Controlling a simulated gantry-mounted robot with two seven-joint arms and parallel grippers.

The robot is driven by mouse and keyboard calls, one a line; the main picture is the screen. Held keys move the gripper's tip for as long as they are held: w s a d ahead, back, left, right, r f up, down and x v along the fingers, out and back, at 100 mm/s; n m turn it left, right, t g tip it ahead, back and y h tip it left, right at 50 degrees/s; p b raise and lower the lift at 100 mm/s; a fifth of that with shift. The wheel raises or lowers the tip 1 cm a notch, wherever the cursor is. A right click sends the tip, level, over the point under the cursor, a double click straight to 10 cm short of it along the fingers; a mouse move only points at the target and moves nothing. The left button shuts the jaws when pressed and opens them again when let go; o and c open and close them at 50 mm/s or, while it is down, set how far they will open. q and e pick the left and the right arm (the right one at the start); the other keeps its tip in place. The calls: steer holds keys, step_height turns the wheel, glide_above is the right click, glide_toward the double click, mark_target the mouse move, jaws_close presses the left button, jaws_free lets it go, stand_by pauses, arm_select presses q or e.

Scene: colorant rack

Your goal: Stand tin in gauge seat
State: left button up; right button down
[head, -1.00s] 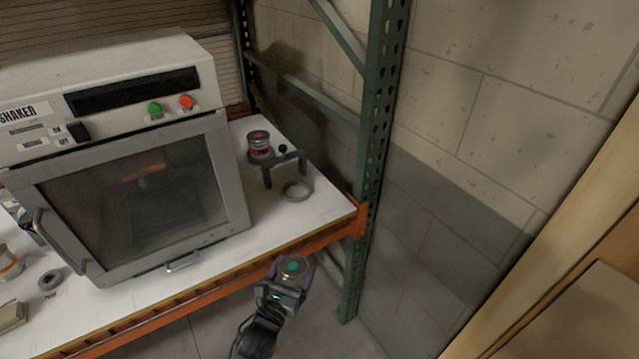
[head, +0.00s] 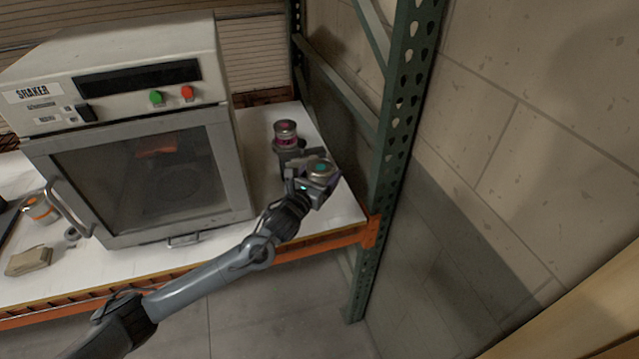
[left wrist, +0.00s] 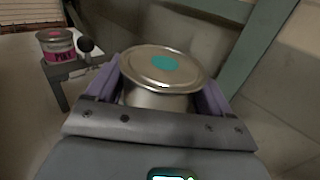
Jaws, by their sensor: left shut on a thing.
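A metal tin with a teal dot on its lid (head: 320,166) is held upright in my left gripper (head: 316,176), over the right end of the bench. In the left wrist view the tin (left wrist: 160,92) sits between the two purple fingers, which are shut on its sides. The gauge, a dark bracket with a black knob (left wrist: 86,45), stands just beyond and left of the tin in that view. A ring-shaped seat on the bench is hidden now behind my gripper and the tin. My right gripper is not in view.
A tin with a pink PINT label (head: 286,135) stands by the gauge; it also shows in the left wrist view (left wrist: 57,48). The shaker (head: 130,130) fills the bench to the left. A green rack post (head: 395,150) rises close on the right.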

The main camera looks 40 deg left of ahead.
arm_select(q)
steer(key=shift+w+a+f+b, duration=0.35)
steer(key=shift+w+a+f, duration=0.75)
steer(key=shift+a+f, duration=0.55)
steer(key=shift+w+a+f+b, duration=0.35)
steer(key=shift+w+a+f, duration=0.9)
steer(key=shift+f, duration=0.6)
steer(key=shift+w+a+f+b, duration=0.35)
steer(key=shift+w+a+f, duration=0.6)
steer(key=shift+a+f, duration=0.75)
steer(key=shift+d, duration=0.1)
steer(key=shift+f, duration=0.15)
steer(key=o, duration=1.2)
steer(key=shift+r, duration=0.2)
steer(key=s, duration=0.4)
steer(key=s+d+p, duration=0.1)
steer(key=s, duration=0.3)
steer(key=s+p, duration=0.1)
steer(key=s, duration=0.3)
steer(key=shift+d+f, duration=0.1)
steer(key=shift+d, duration=0.2)
